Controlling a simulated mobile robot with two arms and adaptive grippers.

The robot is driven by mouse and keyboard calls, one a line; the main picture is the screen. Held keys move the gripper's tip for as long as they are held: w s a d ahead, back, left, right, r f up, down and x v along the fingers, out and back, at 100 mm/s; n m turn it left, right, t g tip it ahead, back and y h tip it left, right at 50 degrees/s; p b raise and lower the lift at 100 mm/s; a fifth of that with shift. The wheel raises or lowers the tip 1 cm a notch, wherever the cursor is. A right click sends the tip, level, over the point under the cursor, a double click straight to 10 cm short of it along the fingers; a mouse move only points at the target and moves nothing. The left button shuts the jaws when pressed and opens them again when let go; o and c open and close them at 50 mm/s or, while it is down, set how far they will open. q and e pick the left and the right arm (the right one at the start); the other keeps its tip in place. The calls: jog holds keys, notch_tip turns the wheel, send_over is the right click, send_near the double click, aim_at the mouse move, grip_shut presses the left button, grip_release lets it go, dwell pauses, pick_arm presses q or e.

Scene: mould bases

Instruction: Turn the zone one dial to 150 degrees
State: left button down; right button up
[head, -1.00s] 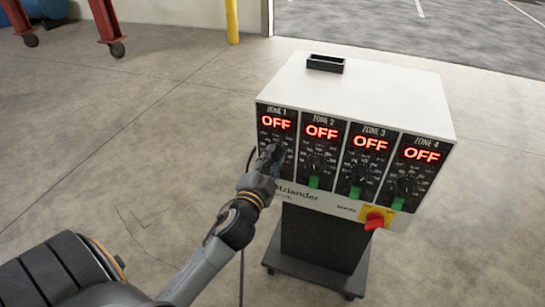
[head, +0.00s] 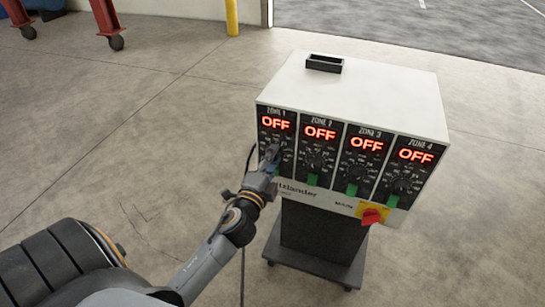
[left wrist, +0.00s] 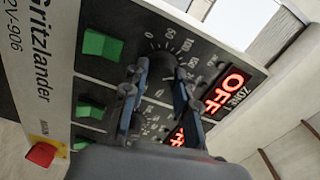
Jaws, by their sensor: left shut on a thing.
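The zone one dial (left wrist: 162,64) is a dark knob on a printed scale, on the leftmost panel of a white controller box (head: 375,88) in the head view. My left gripper (head: 271,155) is at this dial, with its fingers (left wrist: 161,78) on either side of the knob, shut on it. The fingers and wrist hide most of the dial in the head view, so I cannot read its setting. The zone one display (head: 275,122) reads OFF in red. A green rocker switch (left wrist: 102,44) is beside the dial. My right gripper is not in view.
The zone two dial (head: 316,160), zone three dial (head: 357,172) and zone four dial (head: 400,184) sit to the right; their displays read OFF. A red main switch (head: 372,215) is at lower right. The box stands on a dark wheeled base (head: 315,265) with open floor around.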

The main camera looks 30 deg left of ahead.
pick_arm(q)
jog(key=c, duration=1)
grip_release()
jog(key=shift+c, duration=0.2)
jog(key=v, duration=1.2)
